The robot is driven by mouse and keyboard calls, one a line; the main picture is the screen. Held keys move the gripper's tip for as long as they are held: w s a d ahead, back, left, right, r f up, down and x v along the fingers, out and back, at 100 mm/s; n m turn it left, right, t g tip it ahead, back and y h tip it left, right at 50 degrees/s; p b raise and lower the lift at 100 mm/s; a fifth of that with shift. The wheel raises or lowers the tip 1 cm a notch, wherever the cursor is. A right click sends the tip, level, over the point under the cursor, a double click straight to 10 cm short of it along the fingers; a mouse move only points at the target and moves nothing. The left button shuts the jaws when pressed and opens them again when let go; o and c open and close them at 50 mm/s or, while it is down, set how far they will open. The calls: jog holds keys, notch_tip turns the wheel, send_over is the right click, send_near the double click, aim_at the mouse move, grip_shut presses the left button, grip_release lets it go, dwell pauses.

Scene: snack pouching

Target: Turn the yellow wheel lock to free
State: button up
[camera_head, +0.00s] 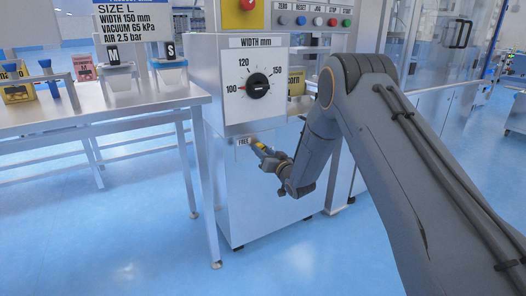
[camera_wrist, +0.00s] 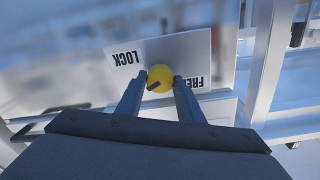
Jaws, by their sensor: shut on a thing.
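The yellow wheel lock (camera_wrist: 161,74) is a small round knob with a dark mark on its lower left in the wrist view. It sits on a white plate (camera_wrist: 177,50) labelled LOCK at left and FREE at right, both upside down there. My gripper (camera_wrist: 160,81) has one finger on each side of the knob and is shut on it. In the head view, my gripper (camera_head: 268,154) is at the front of the grey machine, and a bit of the yellow wheel lock (camera_head: 260,146) shows beside the FREE label (camera_head: 243,142). The LOCK label is hidden there by my gripper.
A WIDTH mm dial (camera_head: 258,86) is on the machine (camera_head: 225,190) above the lock, its red pointer near 100. A red button on a yellow box (camera_head: 243,10) stands above. A table (camera_head: 150,98) with bins is at left. The blue floor in front is clear.

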jog(key=n, duration=1.2)
jog(key=shift+n+y, duration=0.3)
jog(key=shift+n, duration=0.1)
dwell(0.3)
jog(key=o, duration=1.1)
jog(key=shift+s+p, duration=0.1)
jog(key=shift+p, duration=0.2)
jog(key=p+v, duration=0.1)
jog(key=v, duration=0.6)
jog(key=shift+s+d, duration=0.2)
